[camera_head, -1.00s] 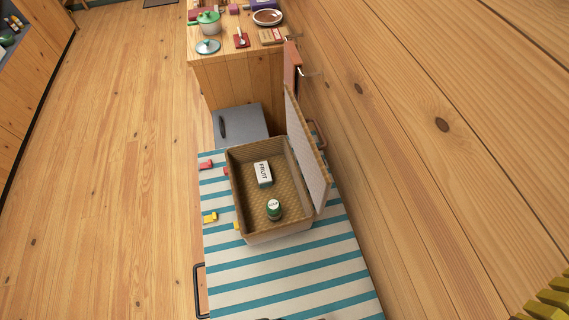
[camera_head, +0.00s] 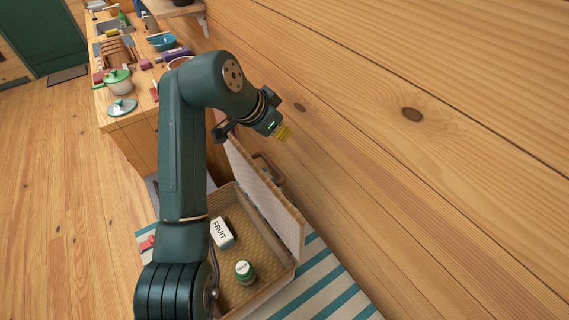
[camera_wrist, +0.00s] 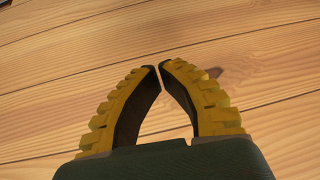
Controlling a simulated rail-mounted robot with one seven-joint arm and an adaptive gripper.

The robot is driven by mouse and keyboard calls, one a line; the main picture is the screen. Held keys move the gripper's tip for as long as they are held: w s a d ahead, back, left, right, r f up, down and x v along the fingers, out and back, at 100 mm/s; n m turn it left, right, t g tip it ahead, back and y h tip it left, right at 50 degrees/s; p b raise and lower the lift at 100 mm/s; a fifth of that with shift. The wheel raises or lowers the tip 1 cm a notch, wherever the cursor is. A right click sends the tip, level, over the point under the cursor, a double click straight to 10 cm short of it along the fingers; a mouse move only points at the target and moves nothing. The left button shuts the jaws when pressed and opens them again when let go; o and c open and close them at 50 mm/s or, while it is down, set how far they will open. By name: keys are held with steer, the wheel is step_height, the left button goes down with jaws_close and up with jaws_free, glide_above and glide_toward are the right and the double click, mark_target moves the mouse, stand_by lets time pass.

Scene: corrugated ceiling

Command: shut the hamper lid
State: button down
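The wicker hamper (camera_head: 266,289) stands on a striped cloth, open at the top. Its lid (camera_head: 272,203) is raised on the right side, near the wooden wall, and a brown handle (camera_head: 269,166) shows behind it. Inside lie a white box marked FRUIT (camera_head: 221,233) and a small green jar with a white top (camera_head: 244,270). My gripper (camera_head: 287,133) is above the far end of the lid, near the wall and apart from the lid. In the wrist view its yellow fingers (camera_wrist: 160,66) have their tips nearly together, with nothing between them. My arm hides the hamper's left side.
The plank wall (camera_head: 420,160) runs close along the right. A counter behind holds a green-lidded pot (camera_head: 118,83), a loose glass lid (camera_head: 122,107), a blue bowl (camera_head: 161,41) and other items. The striped cloth (camera_head: 322,290) is bare at the front right.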

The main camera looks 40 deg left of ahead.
step_height(320, 180, down, 10)
steer(key=h+p, duration=0.1)
steer(key=p, duration=0.1)
steer(key=shift+m+g+p, duration=0.3)
steer(key=shift+g+p, duration=0.1)
steer(key=shift+s, duration=0.15)
stand_by(0.3)
